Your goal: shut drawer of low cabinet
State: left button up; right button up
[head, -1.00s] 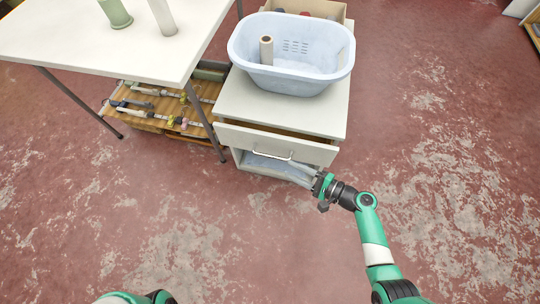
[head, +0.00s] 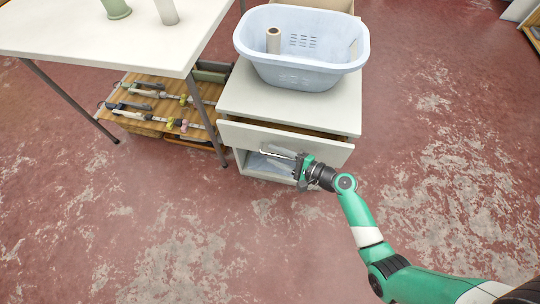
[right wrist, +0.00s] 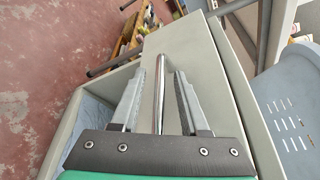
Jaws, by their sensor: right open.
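The low cabinet (head: 240,98) is pale grey, with its drawer (head: 325,147) part-way out; a dark gap shows behind the front panel. The metal handle (head: 274,151) is on that panel, partly hidden by my right gripper (head: 297,163). In the right wrist view the open fingers of my right gripper (right wrist: 160,78) stand on either side of the handle bar (right wrist: 160,95), with gaps on both sides. The drawer front (right wrist: 200,55) is just beyond the fingertips. My left gripper is not in view.
A light blue basket (head: 300,75) holding a roll (head: 273,40) sits on the cabinet top. A white table (head: 90,40) stands to the left, with a wooden rack of tools (head: 165,105) under it. An open compartment (head: 255,165) lies below the drawer. The floor in front is clear.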

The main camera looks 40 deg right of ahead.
grip_shut()
dwell(1.4)
